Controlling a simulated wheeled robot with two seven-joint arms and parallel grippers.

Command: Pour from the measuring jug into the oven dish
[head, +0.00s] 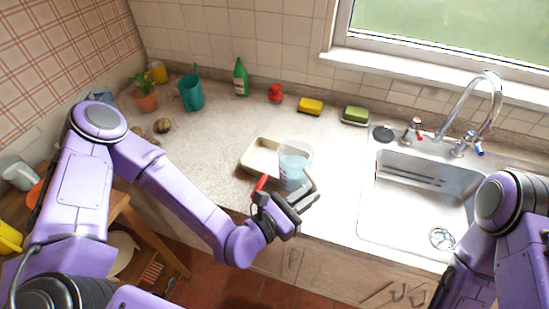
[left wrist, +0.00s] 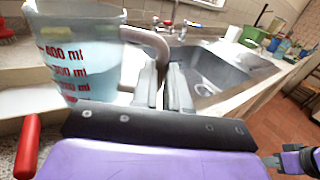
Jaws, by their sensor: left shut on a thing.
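The clear measuring jug (head: 293,160) has red ml markings and holds pale blue liquid. It looks near upright, over or beside the right end of the cream oven dish (head: 250,161); its height above the dish is hard to tell. My left gripper (head: 303,199) is shut on the jug's handle, and the jug (left wrist: 85,60) fills the upper left of the left wrist view. The dish's near right part is hidden behind the jug. A small purple and grey part of mine at the lower right of the left wrist view may be my right gripper (left wrist: 272,161).
A red handle-like piece (head: 262,182) shows beside my left gripper. The sink (head: 415,185) is to the right. Counter left of the dish is clear.

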